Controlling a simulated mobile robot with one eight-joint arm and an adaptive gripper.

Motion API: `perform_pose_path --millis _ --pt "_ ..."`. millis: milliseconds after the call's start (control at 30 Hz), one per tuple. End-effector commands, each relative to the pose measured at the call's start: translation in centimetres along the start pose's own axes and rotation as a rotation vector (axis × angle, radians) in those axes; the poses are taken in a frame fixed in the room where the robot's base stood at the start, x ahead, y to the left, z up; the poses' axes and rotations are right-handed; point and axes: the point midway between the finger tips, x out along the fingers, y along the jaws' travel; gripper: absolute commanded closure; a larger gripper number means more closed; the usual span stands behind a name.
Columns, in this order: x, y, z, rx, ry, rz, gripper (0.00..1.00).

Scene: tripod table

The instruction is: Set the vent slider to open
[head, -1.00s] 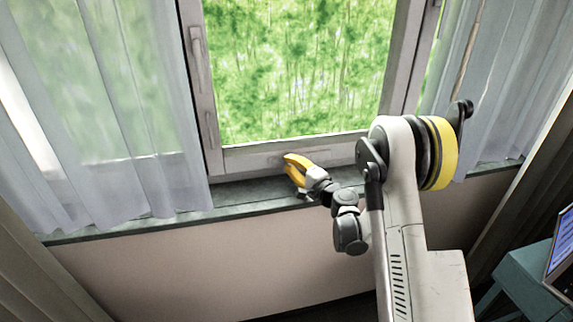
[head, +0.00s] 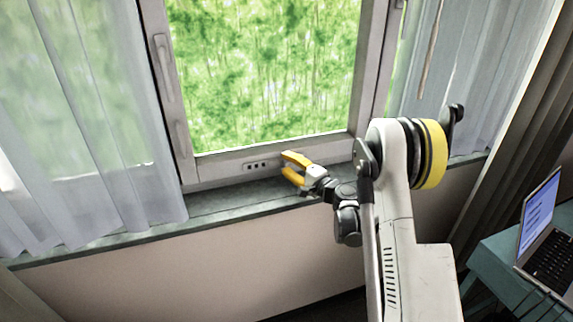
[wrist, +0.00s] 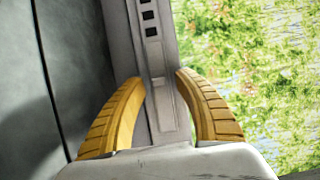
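The vent strip (head: 250,167) is on the light grey bottom rail of the window frame. Small dark slots show left of my gripper in the head view, and the slots (wrist: 148,15) also show at the top of the wrist view. A pale plate (wrist: 166,100), seemingly the slider, lies between my yellow fingers in the wrist view. My gripper (head: 284,167) is at the rail, just right of the slots. Its fingers (wrist: 160,78) are apart, one on each side of the strip. Whether a finger touches the slider I cannot tell.
A dark grey sill (head: 225,200) runs below the frame. Sheer curtains hang at the left (head: 100,130) and right (head: 440,80). A laptop (head: 540,235) stands on a teal table (head: 495,252) at the right. A window handle (head: 163,65) is on the frame's left side.

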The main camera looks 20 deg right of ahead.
Motion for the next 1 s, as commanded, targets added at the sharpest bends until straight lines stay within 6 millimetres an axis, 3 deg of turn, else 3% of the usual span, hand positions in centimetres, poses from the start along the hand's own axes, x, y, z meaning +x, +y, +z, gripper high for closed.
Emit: perform_pose_path --millis 167,267,500,700,1000 --pt "-0.5 0.0 0.0 0.0 0.0 0.0 0.62" --pt "-1.8 0.0 -0.1 0.0 0.002 0.0 0.62" --pt "-7.2 0.0 -0.1 0.0 0.003 0.0 0.62" --pt "-10.7 0.0 -0.1 0.0 0.003 0.0 0.62" --pt "-12.1 0.0 0.0 0.0 0.001 0.0 0.62"
